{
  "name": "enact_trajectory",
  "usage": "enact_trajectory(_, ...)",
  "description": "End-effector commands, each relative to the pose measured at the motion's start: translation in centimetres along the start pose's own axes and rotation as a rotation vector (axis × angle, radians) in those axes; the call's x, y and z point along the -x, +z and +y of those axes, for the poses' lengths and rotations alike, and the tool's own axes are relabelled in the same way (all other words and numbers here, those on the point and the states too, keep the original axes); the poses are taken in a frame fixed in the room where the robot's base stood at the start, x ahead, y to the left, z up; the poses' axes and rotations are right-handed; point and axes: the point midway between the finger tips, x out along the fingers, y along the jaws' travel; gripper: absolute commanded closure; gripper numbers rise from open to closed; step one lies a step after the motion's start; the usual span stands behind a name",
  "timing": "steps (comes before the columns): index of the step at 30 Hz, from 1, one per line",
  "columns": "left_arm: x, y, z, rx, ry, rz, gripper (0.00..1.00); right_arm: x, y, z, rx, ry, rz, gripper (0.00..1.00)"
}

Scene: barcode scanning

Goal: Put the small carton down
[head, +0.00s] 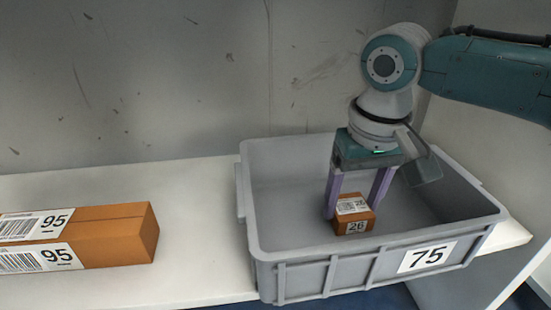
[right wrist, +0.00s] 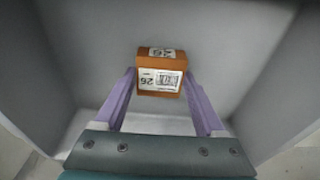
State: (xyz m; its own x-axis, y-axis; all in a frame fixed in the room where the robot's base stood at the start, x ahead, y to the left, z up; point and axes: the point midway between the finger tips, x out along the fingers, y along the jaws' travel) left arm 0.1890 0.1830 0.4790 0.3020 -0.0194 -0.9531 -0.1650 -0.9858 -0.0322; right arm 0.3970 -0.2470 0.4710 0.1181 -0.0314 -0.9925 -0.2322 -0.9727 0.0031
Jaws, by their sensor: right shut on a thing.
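The small carton (head: 354,214) is an orange-brown box with white labels reading 26. In the head view it is inside the grey bin (head: 262,238), towards the bin's front wall. My right gripper (head: 352,208) points down into the bin with its purple fingers on either side of the carton, shut on it. In the right wrist view the carton (right wrist: 159,72) sits between the fingertips (right wrist: 160,84), its label upside down. I cannot tell whether the carton's underside touches the bin floor. My left gripper is not in view.
The bin carries a label reading 75 and stands on a white shelf (head: 190,240). A long orange-brown carton (head: 125,235) with labels reading 95 lies at the left. The shelf between them is clear. A scuffed grey wall (head: 170,80) stands behind.

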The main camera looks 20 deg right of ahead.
Motion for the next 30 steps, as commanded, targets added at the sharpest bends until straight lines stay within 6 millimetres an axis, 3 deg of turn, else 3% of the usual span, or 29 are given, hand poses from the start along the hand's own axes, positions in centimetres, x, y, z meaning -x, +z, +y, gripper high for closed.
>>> enact_trajectory(9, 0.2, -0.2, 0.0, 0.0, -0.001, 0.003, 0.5, -0.1, 0.0, 0.0, 0.0, 0.0, -0.001, 0.93)
enact_trajectory(10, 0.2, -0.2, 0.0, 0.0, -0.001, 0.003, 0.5, -0.1, 0.0, 0.0, 0.0, 0.0, -0.001, 0.26)
enact_trajectory(17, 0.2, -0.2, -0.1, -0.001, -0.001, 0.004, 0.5, -0.1, 0.0, 0.0, 0.0, 0.0, 0.0, 0.0)
enact_trajectory(26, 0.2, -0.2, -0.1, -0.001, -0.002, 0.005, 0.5, 0.2, -0.1, 0.0, 0.001, 0.0, 0.002, 0.0)
enact_trajectory(30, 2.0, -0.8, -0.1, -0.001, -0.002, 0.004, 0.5, 2.7, -0.1, 0.0, 0.002, -0.001, 0.001, 0.0)
